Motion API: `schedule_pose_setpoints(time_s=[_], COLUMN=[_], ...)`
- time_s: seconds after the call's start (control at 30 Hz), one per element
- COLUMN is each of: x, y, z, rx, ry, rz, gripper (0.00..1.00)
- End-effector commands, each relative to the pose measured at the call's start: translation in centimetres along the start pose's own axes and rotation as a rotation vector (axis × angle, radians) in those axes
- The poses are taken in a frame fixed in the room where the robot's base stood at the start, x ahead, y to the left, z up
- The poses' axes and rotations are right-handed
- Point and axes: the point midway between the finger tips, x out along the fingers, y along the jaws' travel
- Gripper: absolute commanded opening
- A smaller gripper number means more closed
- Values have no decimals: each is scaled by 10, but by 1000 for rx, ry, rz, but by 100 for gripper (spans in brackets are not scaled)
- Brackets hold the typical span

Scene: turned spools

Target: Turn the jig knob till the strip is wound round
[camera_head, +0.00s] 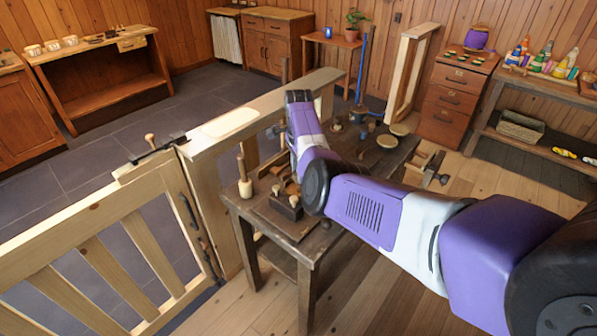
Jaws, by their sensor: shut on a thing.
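My arm reaches from the lower right over a dark wooden workbench (233,200). My gripper is hidden behind my own purple and white arm, so its fingers and what they touch do not show. On the bench's near left part, beside my arm, a dark block with pale round knobs (285,205) stands on a flat board (285,224). It may be the jig, but I cannot be sure. Small orange-brown pieces (290,186) lie just behind it, partly covered by my arm. I cannot make out the strip or how far it is wound.
A pale turned wooden piece (244,181) stands upright at the bench's left edge. Pale round discs (388,141) and small dark items lie on its far right part. A wooden half-wall with a gate (110,230) borders the bench on the left. Wooden floor is clear in front.

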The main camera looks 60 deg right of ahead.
Motion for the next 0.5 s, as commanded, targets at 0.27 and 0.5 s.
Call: schedule_pose_setpoints(time_s=[0.27,0.5], x=[-1,-3], y=[-1,-1], z=[0,0], rx=[-2,-2], ry=[0,0], rz=[-2,-2], gripper=[59,59])
